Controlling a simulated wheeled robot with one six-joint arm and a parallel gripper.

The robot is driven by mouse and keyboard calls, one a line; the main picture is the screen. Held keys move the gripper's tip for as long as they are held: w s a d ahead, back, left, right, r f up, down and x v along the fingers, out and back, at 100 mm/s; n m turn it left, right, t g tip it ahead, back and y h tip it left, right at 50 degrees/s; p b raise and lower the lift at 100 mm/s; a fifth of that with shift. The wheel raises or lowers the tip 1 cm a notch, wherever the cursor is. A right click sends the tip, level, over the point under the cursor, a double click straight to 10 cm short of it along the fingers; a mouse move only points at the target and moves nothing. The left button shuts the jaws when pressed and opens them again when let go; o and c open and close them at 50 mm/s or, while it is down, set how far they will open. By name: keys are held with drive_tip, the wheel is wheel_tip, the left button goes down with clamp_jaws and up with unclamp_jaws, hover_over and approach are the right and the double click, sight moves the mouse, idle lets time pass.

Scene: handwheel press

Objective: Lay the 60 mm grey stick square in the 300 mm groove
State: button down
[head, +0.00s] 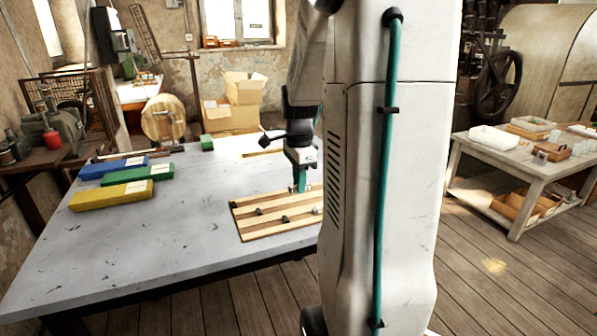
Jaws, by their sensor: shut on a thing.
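My gripper (300,186), with teal fingers, points down over the far right part of a striped wooden board (262,231) on the grey table. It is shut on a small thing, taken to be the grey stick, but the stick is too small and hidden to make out. The board has light and dark bands running along it; which one is the 300 mm groove I cannot tell. Small dark pieces (284,218) sit on the board, and a small pale piece (317,210) lies near my arm. My arm hides the board's right end.
The grey table (150,255) is largely bare at the front left. Blue (113,167), green (138,176) and yellow (110,195) boxes lie at its left. A small green block (206,142) and a wooden strip (263,152) lie towards the back. A white side table (520,172) stands right.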

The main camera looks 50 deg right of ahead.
hover_over(300, 217)
drive_tip(key=shift+f, duration=3.25)
drive_tip(key=shift+f, duration=0.5)
drive_tip(key=shift+f, duration=0.35)
drive_tip(key=c, duration=0.9)
unclamp_jaws()
